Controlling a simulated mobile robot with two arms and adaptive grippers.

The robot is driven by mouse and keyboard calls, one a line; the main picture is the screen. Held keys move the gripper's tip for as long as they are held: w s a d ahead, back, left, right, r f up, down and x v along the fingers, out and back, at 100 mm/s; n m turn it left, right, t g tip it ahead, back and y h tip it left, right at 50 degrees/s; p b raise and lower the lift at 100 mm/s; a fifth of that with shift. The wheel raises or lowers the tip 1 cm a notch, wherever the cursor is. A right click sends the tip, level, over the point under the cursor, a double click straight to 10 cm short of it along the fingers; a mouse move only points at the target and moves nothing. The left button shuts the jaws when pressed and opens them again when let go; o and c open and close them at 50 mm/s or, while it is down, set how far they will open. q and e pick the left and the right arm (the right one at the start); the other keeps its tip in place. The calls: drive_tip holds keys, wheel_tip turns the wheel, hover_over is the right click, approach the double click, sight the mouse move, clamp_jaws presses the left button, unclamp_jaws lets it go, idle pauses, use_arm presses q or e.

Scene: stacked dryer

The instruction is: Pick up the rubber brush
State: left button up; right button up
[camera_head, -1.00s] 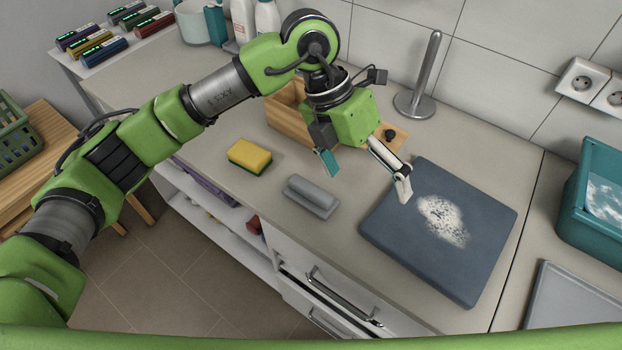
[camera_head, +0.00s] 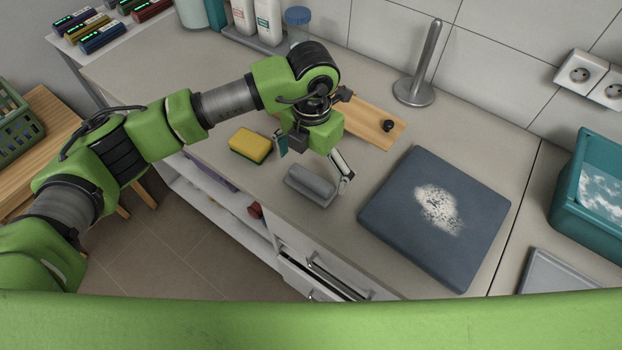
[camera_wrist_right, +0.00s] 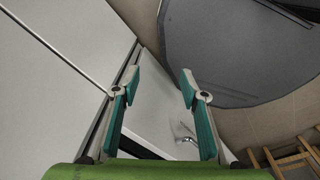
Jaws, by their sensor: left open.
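The rubber brush, seemingly the grey block with a rounded top and flat base (camera_head: 312,187), lies on the counter left of the dark blue cushion-like pad in the head view. My left gripper (camera_head: 313,163) is open and points down over the brush. One finger is near the sponge at the brush's far left, the other at its right end. Whether either finger touches the brush I cannot tell. My right gripper (camera_wrist_right: 160,77) shows in the right wrist view, open and empty, away from the brush.
A yellow and green sponge (camera_head: 250,146) lies close left of the brush. The dark blue pad (camera_head: 400,225) with a white patch is to the right. A wooden board (camera_head: 372,122) and metal stand (camera_head: 416,90) are behind. A teal tub (camera_head: 575,225) stands far right.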

sight(310, 177)
use_arm(q)
drive_tip(key=f, duration=0.1)
drive_tip(key=f+p, duration=0.1)
drive_tip(key=f, duration=0.1)
drive_tip(key=shift+s+a+f, duration=0.15)
drive_tip(key=shift+s+f, duration=0.1)
drive_tip(key=shift+w+f, duration=0.1)
drive_tip(key=shift+f, duration=0.15)
drive_tip(key=c, duration=1.3)
use_arm(e)
wheel_tip(310, 177, up, 2)
drive_tip(key=shift+w+a+r, duration=0.1)
drive_tip(key=shift+a, duration=0.05)
use_arm(q)
drive_tip(key=shift+f, duration=0.1)
